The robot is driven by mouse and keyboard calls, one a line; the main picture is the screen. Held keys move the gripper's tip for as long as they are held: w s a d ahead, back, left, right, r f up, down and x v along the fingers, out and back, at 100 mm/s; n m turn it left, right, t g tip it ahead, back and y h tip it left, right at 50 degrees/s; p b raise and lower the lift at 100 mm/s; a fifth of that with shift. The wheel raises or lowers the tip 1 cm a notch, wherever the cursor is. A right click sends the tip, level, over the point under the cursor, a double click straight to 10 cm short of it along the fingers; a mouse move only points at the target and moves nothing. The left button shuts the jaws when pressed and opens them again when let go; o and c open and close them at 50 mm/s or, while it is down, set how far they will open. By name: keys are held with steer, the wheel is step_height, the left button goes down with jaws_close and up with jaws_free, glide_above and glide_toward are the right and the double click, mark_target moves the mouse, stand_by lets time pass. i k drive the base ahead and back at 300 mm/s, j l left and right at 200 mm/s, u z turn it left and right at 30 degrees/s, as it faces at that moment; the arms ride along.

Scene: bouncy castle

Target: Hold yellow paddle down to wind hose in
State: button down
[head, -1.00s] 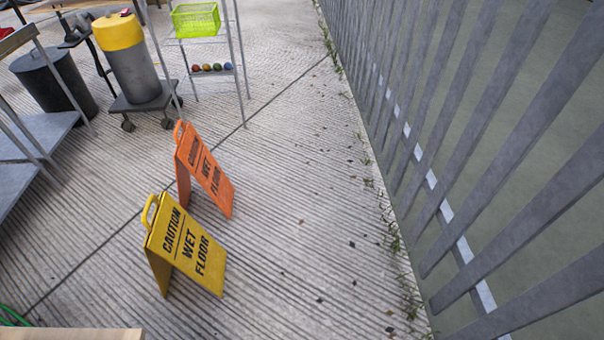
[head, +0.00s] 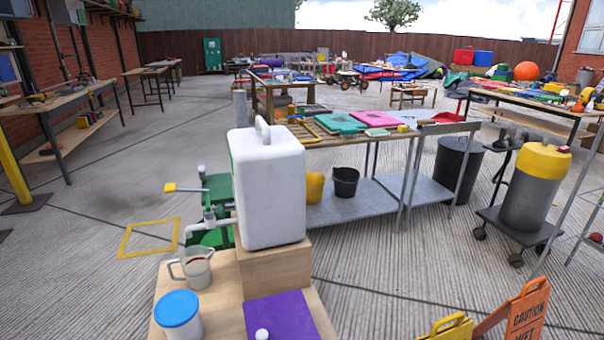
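A small yellow paddle (head: 170,187) sticks out to the left from a green machine (head: 220,190) at left of centre in the head view. The paddle looks roughly level, with nothing touching it. A white jerrycan (head: 268,185) on a wooden block hides much of the machine's right side. I cannot make out a hose on the machine. My gripper is not in view.
A wooden bench (head: 225,285) with a jug (head: 197,268), a blue-lidded tub (head: 178,312) and a purple board (head: 285,318) stands close in front. A yellow floor frame (head: 150,238) lies left of the machine. Wet-floor signs (head: 525,312) stand at lower right. Left floor is open.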

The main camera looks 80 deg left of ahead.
mark_target(171, 187)
steer(key=k+j+u, duration=0.15)
steer(key=u, duration=0.3)
steer(key=j+u, duration=1.1)
steer(key=u, duration=0.2)
steer(key=j+u, duration=0.45)
steer(key=l, duration=0.1)
